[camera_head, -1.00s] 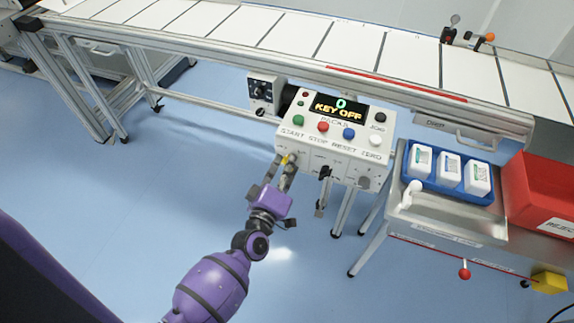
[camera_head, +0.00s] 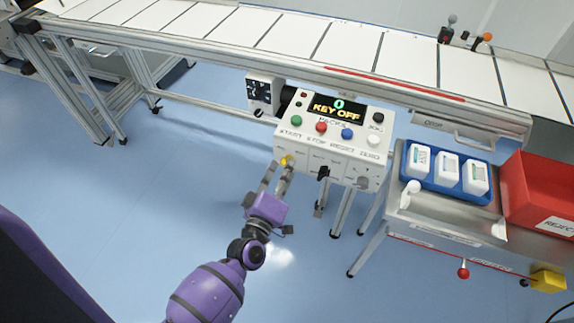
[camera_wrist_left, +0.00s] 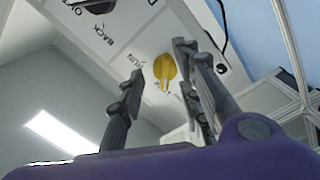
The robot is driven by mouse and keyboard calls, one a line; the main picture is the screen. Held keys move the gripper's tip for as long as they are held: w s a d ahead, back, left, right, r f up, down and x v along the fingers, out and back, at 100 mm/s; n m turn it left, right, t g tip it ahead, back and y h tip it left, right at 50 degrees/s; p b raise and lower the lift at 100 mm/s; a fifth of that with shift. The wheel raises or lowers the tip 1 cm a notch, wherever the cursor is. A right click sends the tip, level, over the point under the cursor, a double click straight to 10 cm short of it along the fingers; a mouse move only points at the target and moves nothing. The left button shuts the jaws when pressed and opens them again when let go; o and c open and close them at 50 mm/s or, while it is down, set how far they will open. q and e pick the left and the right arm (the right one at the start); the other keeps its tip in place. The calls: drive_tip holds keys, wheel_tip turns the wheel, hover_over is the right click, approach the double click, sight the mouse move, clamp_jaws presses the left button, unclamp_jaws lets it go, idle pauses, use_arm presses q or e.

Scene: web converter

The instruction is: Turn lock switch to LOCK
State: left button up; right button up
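The control box (camera_head: 300,143) has a yellow rotary switch (camera_head: 287,161) at the left of its lower front face. In the left wrist view the yellow knob (camera_wrist_left: 165,69) shows its bar roughly upright in the picture, with a label that seems to read RUN beside it. I cannot tell which switch is the lock switch. My left gripper (camera_head: 279,170) is open just below and in front of the yellow knob. In the wrist view its two fingers (camera_wrist_left: 158,66) stand apart on either side of the knob, with nothing held. My right gripper is not in view.
A black switch (camera_head: 323,172) and a grey one (camera_head: 363,182) sit to the right on the same face. The display (camera_head: 338,109) reads 0 and KEY OFF. A blue tray (camera_head: 430,182) with white bottles and a red bin (camera_head: 540,185) stand right. The floor at left is clear.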

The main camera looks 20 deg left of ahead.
use_arm(q)
drive_tip(key=s, duration=1)
drive_tip(key=shift+a, duration=0.1)
